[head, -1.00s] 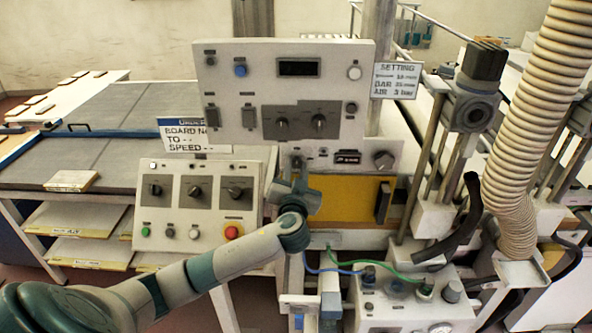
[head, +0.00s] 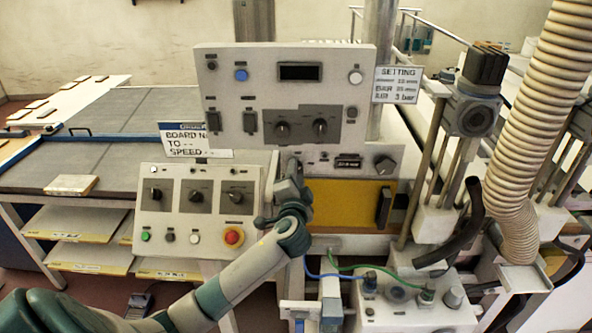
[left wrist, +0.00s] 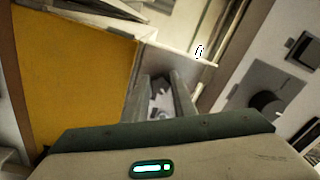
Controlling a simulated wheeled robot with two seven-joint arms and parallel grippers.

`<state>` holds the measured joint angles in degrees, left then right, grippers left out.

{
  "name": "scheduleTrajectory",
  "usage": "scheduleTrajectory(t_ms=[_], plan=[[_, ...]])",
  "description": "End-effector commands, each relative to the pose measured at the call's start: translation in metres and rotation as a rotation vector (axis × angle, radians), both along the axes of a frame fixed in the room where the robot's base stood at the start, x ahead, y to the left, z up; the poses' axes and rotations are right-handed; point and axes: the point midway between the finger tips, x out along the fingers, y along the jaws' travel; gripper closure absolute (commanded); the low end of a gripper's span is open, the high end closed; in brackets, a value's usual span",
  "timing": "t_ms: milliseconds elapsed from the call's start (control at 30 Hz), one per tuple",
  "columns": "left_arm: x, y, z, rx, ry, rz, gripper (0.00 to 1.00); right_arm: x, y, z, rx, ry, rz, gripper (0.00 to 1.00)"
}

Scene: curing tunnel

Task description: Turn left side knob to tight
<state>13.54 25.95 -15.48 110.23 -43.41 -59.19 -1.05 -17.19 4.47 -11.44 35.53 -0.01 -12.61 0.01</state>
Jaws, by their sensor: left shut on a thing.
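My left gripper (head: 293,165) is at the left end of the grey strip below the main control box, in front of the yellow panel's upper left corner. In the left wrist view its two fingers (left wrist: 162,85) are shut on a small dark knob (left wrist: 160,89), the left side knob. The arm and fingers hide this knob in the head view, and I cannot read its setting. My right gripper is not in view.
The main control box (head: 330,77) hangs just above. A sloped panel (head: 182,220) with a red button (head: 232,237) stands left. Another dark knob (head: 385,165) is at the strip's right end. Blue and green cables (head: 340,270) run below.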

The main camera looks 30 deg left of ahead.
Motion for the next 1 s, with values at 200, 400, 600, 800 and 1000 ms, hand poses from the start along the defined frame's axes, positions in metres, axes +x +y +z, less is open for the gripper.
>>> scheduleTrajectory(t_ms=[200,400,600,800,1000], plan=[[0.0,0.0001,0.0019,0.176,0.107,-0.001,0.98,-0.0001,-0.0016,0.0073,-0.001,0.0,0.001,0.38],[0.0,0.0,0.002,0.338,0.206,-0.002,0.98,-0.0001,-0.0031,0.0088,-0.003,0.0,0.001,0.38],[0.0001,-0.0001,0.0023,0.488,0.298,-0.002,0.98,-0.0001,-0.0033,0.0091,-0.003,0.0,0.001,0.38],[-0.0001,-0.0001,0.0024,0.601,0.368,-0.001,0.98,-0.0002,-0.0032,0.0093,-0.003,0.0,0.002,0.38],[0.0,-0.0003,0.0021,0.666,0.409,-0.001,0.98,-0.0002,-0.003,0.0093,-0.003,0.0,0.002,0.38]])
